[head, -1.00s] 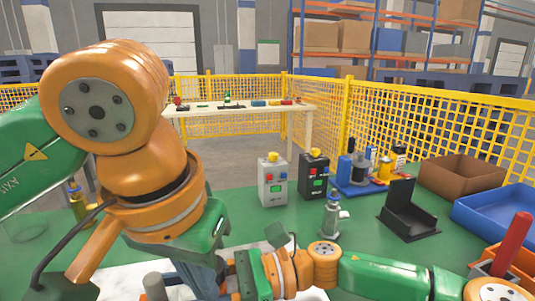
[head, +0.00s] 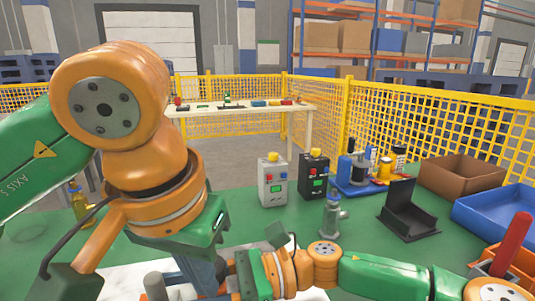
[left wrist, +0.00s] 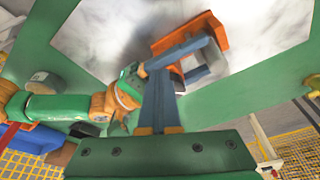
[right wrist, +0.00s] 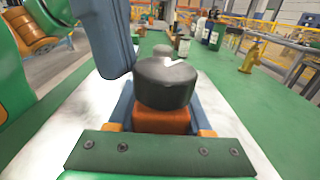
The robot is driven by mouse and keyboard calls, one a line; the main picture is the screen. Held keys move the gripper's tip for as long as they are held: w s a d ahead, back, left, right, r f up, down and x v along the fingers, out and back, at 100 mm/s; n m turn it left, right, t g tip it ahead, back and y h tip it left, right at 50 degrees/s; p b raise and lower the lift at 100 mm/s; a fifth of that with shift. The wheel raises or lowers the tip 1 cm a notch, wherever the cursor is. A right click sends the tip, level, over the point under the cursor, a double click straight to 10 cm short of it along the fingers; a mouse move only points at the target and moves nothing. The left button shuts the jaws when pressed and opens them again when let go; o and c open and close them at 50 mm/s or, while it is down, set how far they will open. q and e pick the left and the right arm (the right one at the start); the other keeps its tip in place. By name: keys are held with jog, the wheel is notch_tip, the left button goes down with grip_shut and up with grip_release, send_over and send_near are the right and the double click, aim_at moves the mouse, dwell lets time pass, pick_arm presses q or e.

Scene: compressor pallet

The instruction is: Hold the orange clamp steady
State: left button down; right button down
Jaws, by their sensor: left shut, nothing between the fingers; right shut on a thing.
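The orange clamp (left wrist: 218,32) is over the pale marbled plate (left wrist: 110,35) in the left wrist view. In the right wrist view the orange clamp (right wrist: 162,121) is between the blue fingers of my right gripper (right wrist: 162,108), which is shut on it. A dark grey round cap (right wrist: 165,84) stands just beyond the clamp and hides part of it. My left gripper (left wrist: 158,78) is shut and empty, its fingers together near the right gripper. In the head view the left gripper (head: 203,278) is low, beside the orange clamp (head: 155,287), which is mostly hidden.
A brown box (head: 462,177) and a blue bin (head: 497,213) are at the right. Yellow fencing stands behind.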

pick_arm(q)
jog(key=shift+a, duration=0.4)
jog(key=shift+w+a, duration=0.1)
jog(key=shift+a, duration=0.3)
jog(key=shift+w+a, duration=0.15)
jog(key=shift+a, duration=0.15)
jog(key=shift+w+a, duration=0.1)
pick_arm(e)
jog(key=shift+s, duration=0.1)
pick_arm(q)
notch_tip(320, 180, up, 6)
jog(key=shift+s+a, duration=0.2)
jog(key=shift+s, duration=0.15)
dwell(0.4)
